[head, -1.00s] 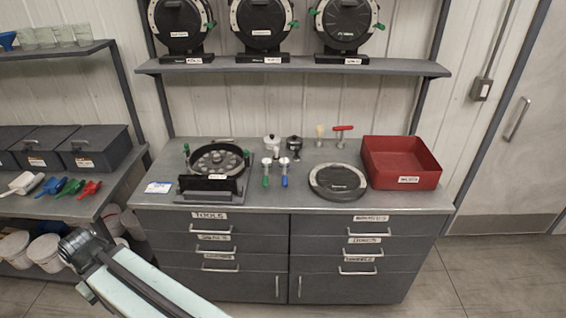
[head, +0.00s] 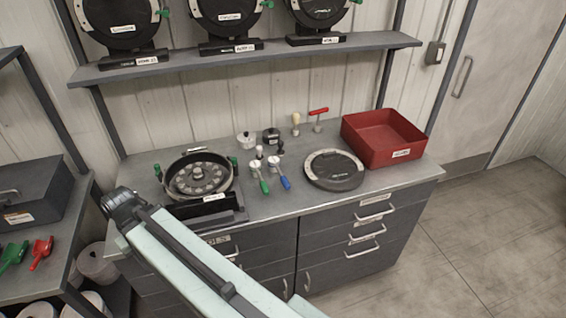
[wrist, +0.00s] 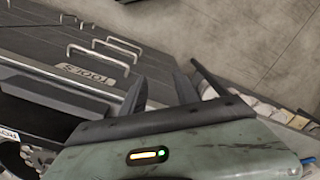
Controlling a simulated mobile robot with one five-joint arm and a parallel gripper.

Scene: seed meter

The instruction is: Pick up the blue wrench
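The blue wrench (head: 285,182), with a blue handle and a silver head, stands on the grey counter in the head view, just right of a similar green-handled one. My gripper (head: 122,203) is at the counter's left front edge in the head view, well to the left of the wrench. In the wrist view my gripper (wrist: 160,88) shows two dark fingers apart with nothing between them. I cannot make out the blue wrench in the wrist view.
The green-handled wrench (head: 261,177) is close beside it. A round seed meter (head: 198,175) stands between my gripper and the wrenches. A black disc (head: 334,170) and a red bin (head: 385,140) are to the right. A shelf (head: 245,62) hangs above.

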